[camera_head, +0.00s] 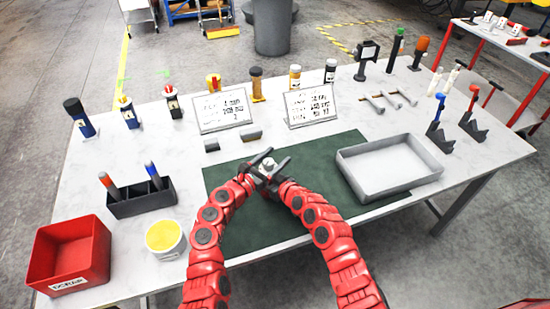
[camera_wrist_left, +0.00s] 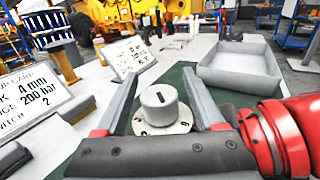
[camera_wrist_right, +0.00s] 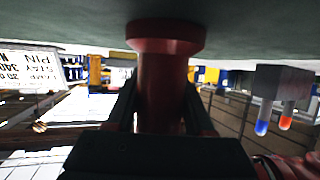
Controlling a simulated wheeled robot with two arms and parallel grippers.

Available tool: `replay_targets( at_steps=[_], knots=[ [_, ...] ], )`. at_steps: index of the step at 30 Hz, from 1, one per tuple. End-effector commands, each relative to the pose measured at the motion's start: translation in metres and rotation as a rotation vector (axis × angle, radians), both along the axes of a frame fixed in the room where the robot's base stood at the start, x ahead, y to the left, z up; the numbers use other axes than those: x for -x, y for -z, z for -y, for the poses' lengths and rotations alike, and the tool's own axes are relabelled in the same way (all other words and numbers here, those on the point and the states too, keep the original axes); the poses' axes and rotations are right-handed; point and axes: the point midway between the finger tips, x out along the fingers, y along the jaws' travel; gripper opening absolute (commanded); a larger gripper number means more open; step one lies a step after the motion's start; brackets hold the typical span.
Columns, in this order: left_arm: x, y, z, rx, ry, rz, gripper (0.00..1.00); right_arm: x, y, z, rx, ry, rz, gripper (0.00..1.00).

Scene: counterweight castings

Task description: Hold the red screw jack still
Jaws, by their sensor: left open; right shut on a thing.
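The red screw jack (camera_wrist_right: 160,85) stands on the green mat (camera_head: 232,225), shown upside down in the right wrist view, its flared foot against the mat. My right gripper (camera_wrist_right: 158,105) is shut on its red body, a finger on each side. The jack's pale round top (camera_wrist_left: 160,106) with a marked disc below it shows in the left wrist view. My left gripper (camera_wrist_left: 156,80) is open, its fingers on either side of that top with visible gaps. In the head view the top (camera_head: 268,163) shows between the dark jaws; the red body is hidden.
A grey tray (camera_head: 375,194) lies at the right, two sign cards (camera_head: 222,110) behind. At the left are a black holder (camera_head: 141,203) with red- and blue-tipped tools, a yellow-topped tub (camera_head: 165,254) and a red scrap bin (camera_head: 42,253). The mat around the arms is clear.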

Motion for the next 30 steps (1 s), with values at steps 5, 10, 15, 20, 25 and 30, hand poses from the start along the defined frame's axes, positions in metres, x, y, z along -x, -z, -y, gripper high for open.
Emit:
replay_targets(
  at_steps=[5,10,15,20,25,30],
  knots=[
    [-0.0005,0.0004,0.0003,0.0,0.0,0.0,0.71,0.0005,0.0013,-0.0002,0.001,-0.001,-0.002,0.0],
    [-0.0003,0.0007,0.0003,0.0,0.0,-0.001,0.53,0.0005,0.0012,-0.0002,0.001,-0.001,-0.002,0.0],
    [-0.0002,0.0008,0.0002,0.0,-0.001,-0.001,0.22,0.0005,0.0013,-0.0002,0.0,-0.001,-0.002,0.0],
    [-0.0002,0.0009,0.0002,0.0,0.0,-0.001,0.0,0.0005,0.0013,-0.0002,0.0,-0.001,-0.002,0.0],
    [-0.0003,0.001,0.0001,0.0,0.003,-0.001,0.0,0.0005,0.0011,-0.0003,0.0,-0.001,-0.002,0.0],
    [-0.0012,0.0019,-0.0004,-0.001,0.033,-0.004,0.0,0.0006,0.0011,-0.0003,0.001,-0.001,-0.002,0.0]
  ],
)
